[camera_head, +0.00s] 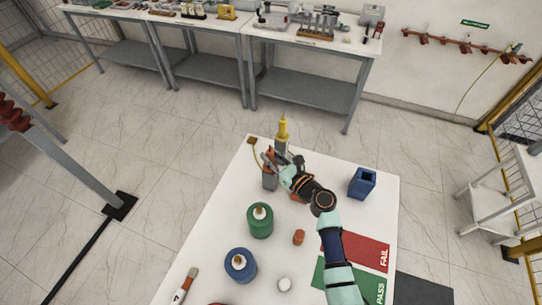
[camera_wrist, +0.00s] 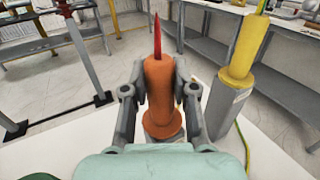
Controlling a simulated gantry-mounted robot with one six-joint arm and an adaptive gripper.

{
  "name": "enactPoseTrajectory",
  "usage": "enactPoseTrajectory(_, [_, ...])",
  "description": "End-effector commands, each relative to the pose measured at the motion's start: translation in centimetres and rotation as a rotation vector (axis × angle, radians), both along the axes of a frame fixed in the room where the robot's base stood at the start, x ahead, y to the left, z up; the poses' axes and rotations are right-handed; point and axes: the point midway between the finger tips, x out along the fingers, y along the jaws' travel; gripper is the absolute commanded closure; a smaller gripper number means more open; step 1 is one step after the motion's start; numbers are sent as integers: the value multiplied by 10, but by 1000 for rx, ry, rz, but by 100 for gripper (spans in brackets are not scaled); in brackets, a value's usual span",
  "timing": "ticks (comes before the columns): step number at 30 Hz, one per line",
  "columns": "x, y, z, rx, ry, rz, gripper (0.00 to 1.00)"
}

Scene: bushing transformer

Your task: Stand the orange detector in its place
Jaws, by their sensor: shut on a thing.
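The orange detector (camera_wrist: 161,92) has a red pointed tip and a wide collar at its lower end. In the wrist view it stands upright between the two fingers of my gripper (camera_wrist: 160,100), which is shut on it. A grey block (camera_wrist: 163,138) shows just below its collar; I cannot tell whether the two touch. In the head view my gripper (camera_head: 272,164) is over this grey block (camera_head: 270,183) near the table's far left corner, hiding much of the detector. A yellow detector (camera_wrist: 239,58) stands on a second grey block (camera_wrist: 226,104) to the right, apart from it.
The white table (camera_head: 217,220) also carries a blue open box (camera_head: 362,182), a green container (camera_head: 260,221), a blue container (camera_head: 240,265), a small orange cylinder (camera_head: 298,237), a red FAIL mat (camera_head: 358,249) and a green PASS mat (camera_head: 375,287). A yellow-green cable (camera_wrist: 243,148) runs beside the yellow detector's block.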

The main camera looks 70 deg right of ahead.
Motion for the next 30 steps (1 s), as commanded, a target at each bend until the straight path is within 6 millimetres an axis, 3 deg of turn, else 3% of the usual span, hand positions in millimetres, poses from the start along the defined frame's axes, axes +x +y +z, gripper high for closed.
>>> enactPoseTrajectory(25, [0,0,-10,-1,0,0,100])
enactPoseTrajectory(26, [0,0,-10,-1,0,0,69])
enactPoseTrajectory(30, [0,0,-10,-1,0,0,46])
